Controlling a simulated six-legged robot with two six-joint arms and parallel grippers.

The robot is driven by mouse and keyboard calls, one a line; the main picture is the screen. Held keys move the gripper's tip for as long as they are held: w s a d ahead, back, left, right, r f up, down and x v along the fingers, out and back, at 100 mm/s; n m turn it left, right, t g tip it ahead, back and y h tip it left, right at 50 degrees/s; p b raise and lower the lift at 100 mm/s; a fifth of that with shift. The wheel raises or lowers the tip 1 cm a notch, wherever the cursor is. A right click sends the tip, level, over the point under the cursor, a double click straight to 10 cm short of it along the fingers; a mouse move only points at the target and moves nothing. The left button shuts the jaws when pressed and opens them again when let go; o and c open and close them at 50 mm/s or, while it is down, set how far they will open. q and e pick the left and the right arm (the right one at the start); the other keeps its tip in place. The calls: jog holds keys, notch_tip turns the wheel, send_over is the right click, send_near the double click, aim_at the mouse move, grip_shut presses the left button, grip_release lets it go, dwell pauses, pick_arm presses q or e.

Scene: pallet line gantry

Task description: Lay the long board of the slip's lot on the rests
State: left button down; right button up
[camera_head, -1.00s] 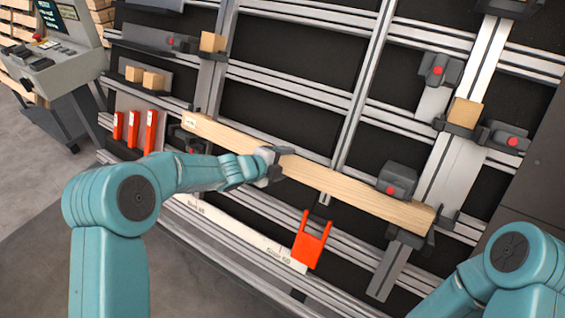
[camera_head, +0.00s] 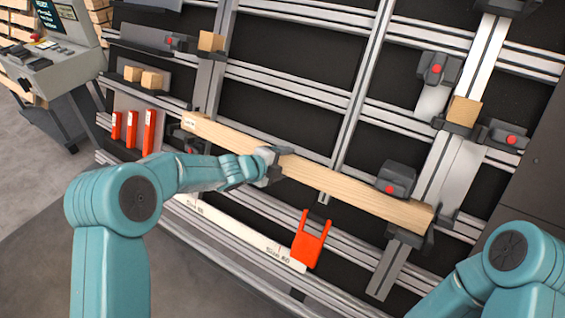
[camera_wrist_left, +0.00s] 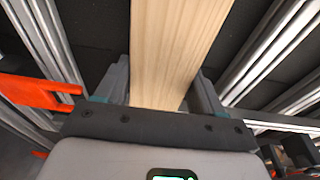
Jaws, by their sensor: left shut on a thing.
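A long pale wooden board (camera_head: 340,187) slants down to the right across the lower part of the metal frame. A small white label with marks too small to read is near its left end. My left gripper (camera_head: 272,162) is shut on the board near its middle. In the left wrist view the board (camera_wrist_left: 180,45) runs away between the two fingers of the gripper (camera_wrist_left: 158,92). The board's right end lies at a dark rest (camera_head: 412,236); I cannot tell whether it bears on it. Its left end is by dark fittings. My right gripper is out of view; only part of that arm shows.
Dark clamps with red knobs (camera_head: 397,180) sit on the rails (camera_head: 300,78). Small wood blocks (camera_head: 463,110) rest on some brackets. An orange fork-shaped piece (camera_head: 311,240) stands below the board, by a white printed strip (camera_head: 240,238). Several orange pieces (camera_head: 132,128) and a console (camera_head: 50,55) are at left.

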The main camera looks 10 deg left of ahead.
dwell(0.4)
pick_arm(q)
jog(key=shift+c, duration=0.2)
grip_release()
jog(key=shift+s, duration=0.1)
jog(key=shift+f, duration=0.15)
jog(key=p+v, duration=0.1)
jog(key=v, duration=1.5)
jog(key=shift+s, duration=0.2)
jog(key=shift+r, duration=0.25)
